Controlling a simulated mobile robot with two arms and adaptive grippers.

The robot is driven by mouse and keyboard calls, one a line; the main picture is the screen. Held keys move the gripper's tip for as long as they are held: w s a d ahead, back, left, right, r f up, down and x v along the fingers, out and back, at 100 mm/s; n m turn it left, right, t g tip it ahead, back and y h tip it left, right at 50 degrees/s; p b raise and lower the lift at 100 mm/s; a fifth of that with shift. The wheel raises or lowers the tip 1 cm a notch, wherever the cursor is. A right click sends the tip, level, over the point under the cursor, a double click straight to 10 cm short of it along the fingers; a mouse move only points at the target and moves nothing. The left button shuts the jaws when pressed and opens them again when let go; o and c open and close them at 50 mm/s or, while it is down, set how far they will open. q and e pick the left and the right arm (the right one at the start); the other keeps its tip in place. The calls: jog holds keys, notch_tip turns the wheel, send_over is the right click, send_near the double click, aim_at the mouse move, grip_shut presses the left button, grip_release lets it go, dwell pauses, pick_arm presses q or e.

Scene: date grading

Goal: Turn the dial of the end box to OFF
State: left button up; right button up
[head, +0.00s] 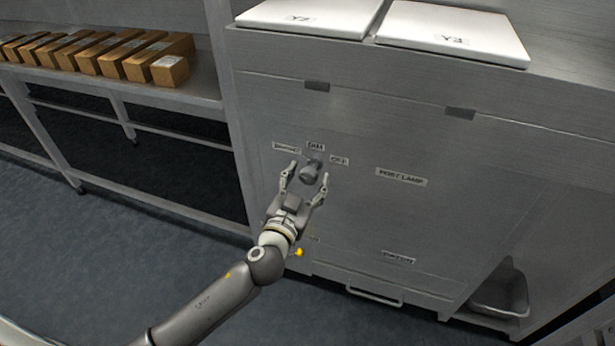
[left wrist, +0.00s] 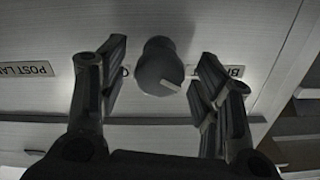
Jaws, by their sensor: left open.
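A grey dial (head: 312,171) sits on the metal front of the end box (head: 360,130). Three small labels are around it: one at left (head: 286,148), one above (head: 315,146), and one at right that seems to read OFF (head: 339,161). My left gripper (head: 306,175) is open, its fingers on either side of the dial. The left wrist view shows the dial (left wrist: 160,65) between the spread fingers, with gaps on both sides. A pale pointer line on it slants toward the lower right there. My right gripper is not in view.
A POST LAMP label (head: 401,177) is right of the dial. Two white slabs (head: 452,32) lie on top. A yellow knob (head: 299,252) and a handle (head: 374,295) are lower down. Cardboard boxes (head: 170,71) line a shelf at left. A metal tray (head: 500,294) is at lower right.

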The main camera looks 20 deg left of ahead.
pick_arm(q)
jog(key=shift+w, duration=0.5)
jog(key=c, duration=1)
